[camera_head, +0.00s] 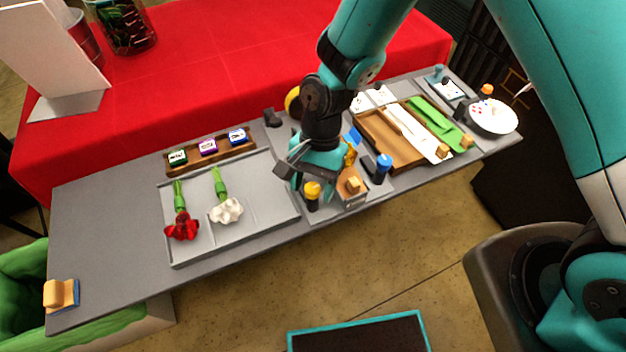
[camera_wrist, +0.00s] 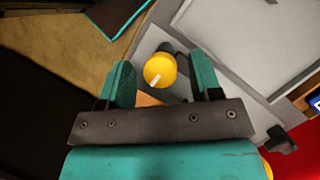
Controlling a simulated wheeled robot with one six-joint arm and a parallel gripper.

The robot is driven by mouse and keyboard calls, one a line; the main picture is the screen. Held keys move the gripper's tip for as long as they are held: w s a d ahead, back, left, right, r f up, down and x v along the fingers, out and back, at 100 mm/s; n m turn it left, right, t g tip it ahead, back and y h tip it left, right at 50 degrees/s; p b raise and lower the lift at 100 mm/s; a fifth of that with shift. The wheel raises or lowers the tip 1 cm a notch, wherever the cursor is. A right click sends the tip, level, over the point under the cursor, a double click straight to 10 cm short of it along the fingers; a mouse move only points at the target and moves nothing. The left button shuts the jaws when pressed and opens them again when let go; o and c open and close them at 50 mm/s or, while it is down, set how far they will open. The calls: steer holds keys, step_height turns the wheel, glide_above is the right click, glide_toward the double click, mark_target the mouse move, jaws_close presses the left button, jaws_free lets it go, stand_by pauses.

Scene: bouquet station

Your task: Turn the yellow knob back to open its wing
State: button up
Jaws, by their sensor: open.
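The yellow knob (camera_head: 312,190) sits on a dark post near the front edge of the grey table, right of the grey tray. In the wrist view the yellow knob (camera_wrist: 160,70) is round with a pale line across its top, and it lies between and just beyond my fingers. My gripper (camera_head: 303,178) is open above and beside it; in the wrist view my gripper (camera_wrist: 162,80) shows two teal fingers spread apart with nothing held. A blue knob (camera_head: 384,161) stands to the right. Which wing belongs to the yellow knob is not clear, as my arm hides part of that station.
A grey tray (camera_head: 265,212) with a red flower (camera_head: 182,226) and a white flower (camera_head: 226,211) lies to the left. A wooden drawer-like box (camera_head: 352,186) is close on the right. A wooden tray (camera_head: 405,155) with green and white strips lies further right.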

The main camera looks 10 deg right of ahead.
steer(key=c, duration=0.9)
steer(key=n+h, duration=0.2)
steer(key=n, duration=0.2)
steer(key=shift+a+n, duration=0.1)
steer(key=shift+n, duration=0.3)
steer(key=n, duration=0.2)
steer(key=n+h, duration=0.1)
steer(key=n, duration=0.1)
steer(key=shift+a+n+h, duration=0.1)
steer(key=shift+n+h, duration=0.2)
steer(key=n+t+h, duration=0.1)
steer(key=n, duration=0.3)
steer(key=shift+r, duration=0.1)
steer(key=n+t+h, duration=0.1)
steer(key=n, duration=0.3)
steer(key=shift+a+n, duration=0.1)
steer(key=shift+n, duration=0.5)
